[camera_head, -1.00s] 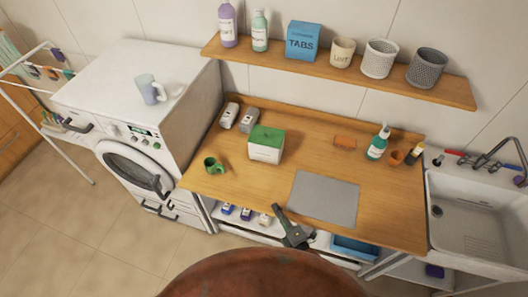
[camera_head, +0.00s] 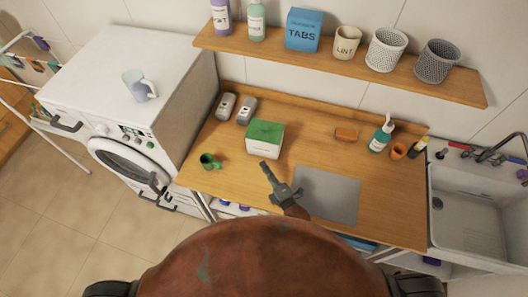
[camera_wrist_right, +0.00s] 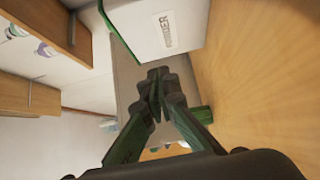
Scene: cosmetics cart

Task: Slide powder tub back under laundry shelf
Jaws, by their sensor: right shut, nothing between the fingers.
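The powder tub (camera_head: 264,152) is a white box with a green lid. It stands upright on the wooden counter (camera_head: 225,178), left of the grey mat, with the wall shelf (camera_head: 335,63) behind and above it. My right gripper (camera_head: 265,166) is shut and empty, its tips just in front of the tub's front face. In the right wrist view, the shut fingertips (camera_wrist_right: 158,80) point toward the tub (camera_wrist_right: 165,22), whose lettered white face shows at the top. I cannot tell whether they touch it. My left gripper is not in view.
A green mug (camera_head: 209,161) stands left of the tub. Two grey-white items (camera_head: 245,111) lie behind it to the left. The grey mat (camera_head: 328,196) is flat to the right. An orange block (camera_head: 346,134) and a pump bottle (camera_head: 381,137) are farther right.

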